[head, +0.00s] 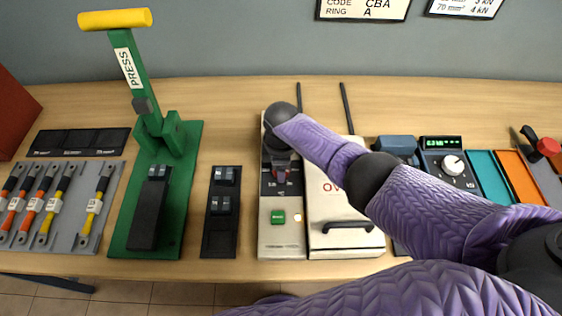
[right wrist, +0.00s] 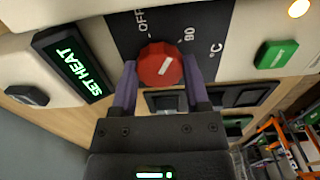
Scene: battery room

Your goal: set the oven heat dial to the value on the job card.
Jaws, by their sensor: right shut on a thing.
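The oven (head: 338,190) stands on the bench with its panel on the left side. The red heat dial (right wrist: 160,65) shows large in the right wrist view, with a short white mark on its face. A dark display (right wrist: 73,68) reads SET HEAT in green. My right gripper (right wrist: 160,80) is shut on the dial, one finger on each side. In the head view, my right arm hides part of the oven. My left gripper is not in view.
A green button (head: 278,217) and a lit lamp (head: 297,217) sit on the panel. A green press (head: 150,190) and a black tray (head: 220,212) stand left. Wall cards (head: 363,8) hang behind, cut off at the top. A meter (head: 447,160) stands right.

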